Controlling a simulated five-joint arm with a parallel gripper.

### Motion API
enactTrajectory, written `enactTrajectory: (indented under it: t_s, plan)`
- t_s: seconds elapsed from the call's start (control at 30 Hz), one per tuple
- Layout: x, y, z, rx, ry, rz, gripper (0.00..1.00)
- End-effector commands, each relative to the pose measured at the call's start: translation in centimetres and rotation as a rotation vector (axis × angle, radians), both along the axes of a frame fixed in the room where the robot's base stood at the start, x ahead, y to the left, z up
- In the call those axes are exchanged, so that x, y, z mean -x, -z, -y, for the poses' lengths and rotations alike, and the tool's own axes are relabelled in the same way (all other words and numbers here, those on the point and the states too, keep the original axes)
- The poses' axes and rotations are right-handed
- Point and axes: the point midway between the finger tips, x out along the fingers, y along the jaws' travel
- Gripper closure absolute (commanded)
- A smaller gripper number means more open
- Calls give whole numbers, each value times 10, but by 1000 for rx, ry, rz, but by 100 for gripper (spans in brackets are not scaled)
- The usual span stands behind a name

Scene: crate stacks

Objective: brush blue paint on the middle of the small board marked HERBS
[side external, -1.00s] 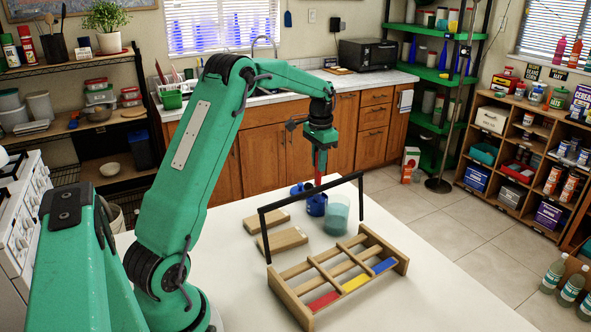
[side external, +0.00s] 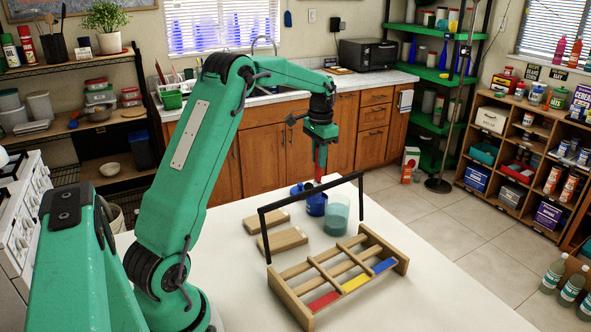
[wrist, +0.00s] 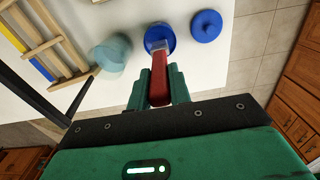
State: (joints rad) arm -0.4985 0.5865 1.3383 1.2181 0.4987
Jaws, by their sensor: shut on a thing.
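My gripper (wrist: 160,88) is shut on a paint brush with a red handle (wrist: 160,75); in the side view the brush (side external: 320,158) points down over the blue pot (side external: 316,207). In the wrist view its pale metal end lies over the mouth of the blue pot (wrist: 154,28). I cannot tell whether the bristles are in the paint. Two small wooden boards, a farther one (side external: 264,221) and a nearer one (side external: 282,240), lie flat on the white table (side external: 420,300), left of the pot. No HERBS lettering can be read on either.
A blue lid (wrist: 206,25) lies beside the pot. A clear tumbler of teal liquid (side external: 337,213) stands close on its other side. The table's right front is clear.

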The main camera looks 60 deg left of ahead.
Motion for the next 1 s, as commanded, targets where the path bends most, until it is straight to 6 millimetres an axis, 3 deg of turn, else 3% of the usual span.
enactTrajectory:
  t_s: [1.0]
  plan:
    - [0,-55,0,-1,0,2,100]
